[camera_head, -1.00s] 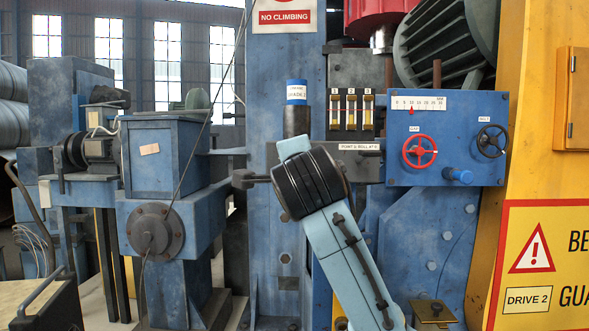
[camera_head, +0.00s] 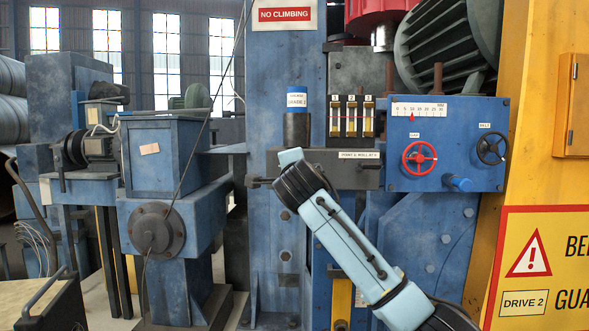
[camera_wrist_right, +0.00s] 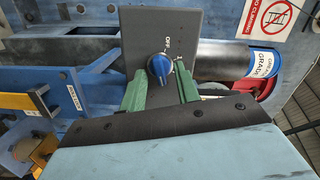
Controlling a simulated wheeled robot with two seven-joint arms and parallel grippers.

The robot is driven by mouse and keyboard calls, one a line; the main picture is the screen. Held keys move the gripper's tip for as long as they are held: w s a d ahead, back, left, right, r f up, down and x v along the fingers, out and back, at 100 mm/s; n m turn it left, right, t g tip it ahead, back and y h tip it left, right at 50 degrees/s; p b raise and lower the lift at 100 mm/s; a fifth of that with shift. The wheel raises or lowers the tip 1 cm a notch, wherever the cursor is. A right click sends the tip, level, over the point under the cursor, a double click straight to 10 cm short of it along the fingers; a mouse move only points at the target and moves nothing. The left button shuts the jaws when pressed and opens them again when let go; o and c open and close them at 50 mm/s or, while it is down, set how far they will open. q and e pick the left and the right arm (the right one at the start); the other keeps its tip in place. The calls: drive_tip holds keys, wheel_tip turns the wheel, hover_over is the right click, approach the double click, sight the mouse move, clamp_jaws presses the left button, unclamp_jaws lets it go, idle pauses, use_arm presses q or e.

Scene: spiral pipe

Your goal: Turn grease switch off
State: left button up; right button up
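A blue rotary knob (camera_wrist_right: 160,66) sits on a dark grey plate (camera_wrist_right: 146,25) in the right wrist view. An "OFF" label is on the plate above the knob; the knob's exact setting is hard to read. My right gripper (camera_wrist_right: 160,74) is open, with one green finger to each side of the knob's lower part. A clear touch on the knob cannot be made out. In the head view the light-blue right arm reaches up from the bottom right, and its black wrist hides the knob and fingers. My left gripper is not in view.
A dark cylinder labelled "GRADE 2" (camera_head: 297,123) stands just above the wrist and beside the plate. To the right is a blue panel (camera_head: 460,145) with a red handwheel (camera_head: 419,157) and a black handwheel (camera_head: 491,146).

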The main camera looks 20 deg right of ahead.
drive_tip(key=shift+w, duration=0.1)
drive_tip(key=shift+c, duration=0.3)
clamp_jaws()
